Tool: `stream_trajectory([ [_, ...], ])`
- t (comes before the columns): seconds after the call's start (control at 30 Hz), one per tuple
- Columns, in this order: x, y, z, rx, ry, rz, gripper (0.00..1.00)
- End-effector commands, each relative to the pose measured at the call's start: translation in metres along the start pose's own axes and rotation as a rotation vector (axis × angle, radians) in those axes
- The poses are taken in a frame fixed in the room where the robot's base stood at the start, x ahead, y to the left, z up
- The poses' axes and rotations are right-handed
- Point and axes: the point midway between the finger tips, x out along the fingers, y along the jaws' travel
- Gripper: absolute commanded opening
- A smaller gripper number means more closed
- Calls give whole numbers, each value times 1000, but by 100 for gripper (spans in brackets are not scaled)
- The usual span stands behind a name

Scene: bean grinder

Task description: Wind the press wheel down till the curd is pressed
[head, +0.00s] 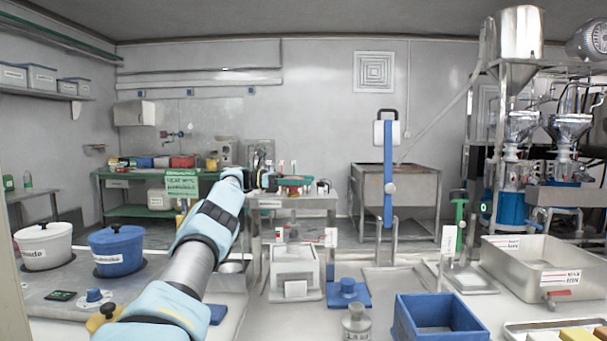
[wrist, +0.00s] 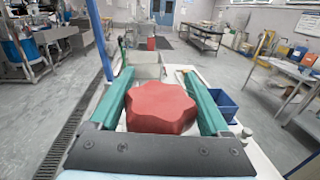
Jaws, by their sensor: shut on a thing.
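The press wheel (wrist: 161,107) is a red, lobed knob in the wrist view, between the two green fingers of my gripper (wrist: 163,98). The fingers are shut on its sides. In the head view my arm reaches forward from the lower left, and my gripper (head: 292,183) shows small near the middle, with a little of the red wheel there. A white box-like unit (head: 293,262) stands on the worktop below it; I cannot tell whether this is the press body. I cannot make out the curd or the press plate.
A blue bin (head: 441,318) and a small bottle (head: 356,322) stand at the front. A blue upright lever (head: 388,170) rises right of centre. A steel basin (head: 545,265) is at the right; white (head: 43,247) and blue (head: 117,250) lidded pots stand at the left.

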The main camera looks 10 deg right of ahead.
Motion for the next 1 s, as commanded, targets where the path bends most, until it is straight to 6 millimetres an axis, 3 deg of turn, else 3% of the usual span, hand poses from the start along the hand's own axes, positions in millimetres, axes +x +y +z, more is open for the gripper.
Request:
stream_trajectory([
  [0.47, -1, 0, 2, 3, -3, 2, 25],
  [0.5, -1, 0, 2, 3, -3, 2, 85],
  [0.63, -1, 0, 1, 2, -2, 0, 100],
  [1.0, 1, 0, -2, 2, -1, -3, 100],
])
